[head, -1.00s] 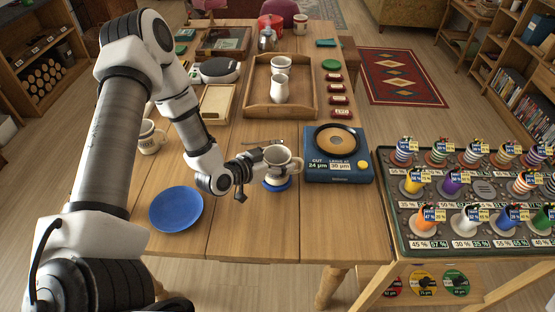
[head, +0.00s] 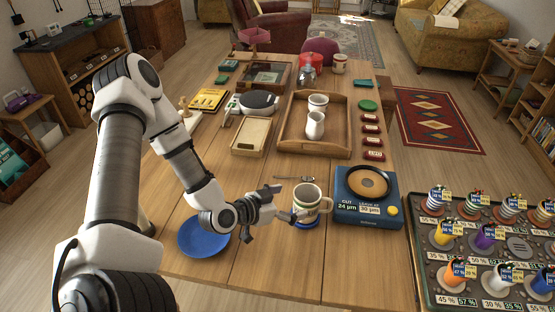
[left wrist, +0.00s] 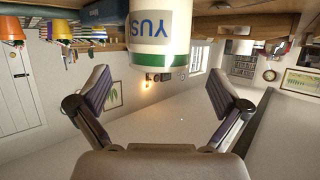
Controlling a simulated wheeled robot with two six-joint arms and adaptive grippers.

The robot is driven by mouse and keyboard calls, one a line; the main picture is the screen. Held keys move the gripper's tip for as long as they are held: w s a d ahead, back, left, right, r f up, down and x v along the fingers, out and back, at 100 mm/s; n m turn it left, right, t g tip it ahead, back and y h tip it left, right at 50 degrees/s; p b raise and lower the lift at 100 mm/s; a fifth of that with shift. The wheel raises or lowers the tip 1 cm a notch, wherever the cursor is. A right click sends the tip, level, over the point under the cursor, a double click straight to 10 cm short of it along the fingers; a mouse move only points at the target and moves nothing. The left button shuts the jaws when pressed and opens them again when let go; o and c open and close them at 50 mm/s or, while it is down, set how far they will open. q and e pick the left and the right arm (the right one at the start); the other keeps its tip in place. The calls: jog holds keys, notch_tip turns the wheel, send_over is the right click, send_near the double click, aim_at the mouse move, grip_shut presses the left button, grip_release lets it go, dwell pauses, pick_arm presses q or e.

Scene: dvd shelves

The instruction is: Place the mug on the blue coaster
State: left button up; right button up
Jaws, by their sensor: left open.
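The mug (head: 306,197), white with green and blue bands and lettering, stands upright on the small blue coaster (head: 307,225), apparently resting on it. Its handle points right. My left gripper (head: 284,203) is just left of the mug, fingers spread and empty. In the left wrist view, which is upside down, the mug (left wrist: 160,32) is at the top centre, beyond the open fingertips of my left gripper (left wrist: 167,97), with a gap to either side. The coaster is not visible there. My right gripper is not in view.
A blue box with a round dial (head: 367,195) stands close right of the mug. A blue plate (head: 203,240) lies left, below my arm. A fork (head: 294,178) lies behind the mug; a wooden tray (head: 286,140) is farther back. The front table is clear.

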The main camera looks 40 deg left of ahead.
pick_arm(q)
jog(key=p+v, duration=0.2)
jog(key=v, duration=0.3)
jog(key=shift+s+p, duration=0.1)
jog(key=shift+p, duration=0.2)
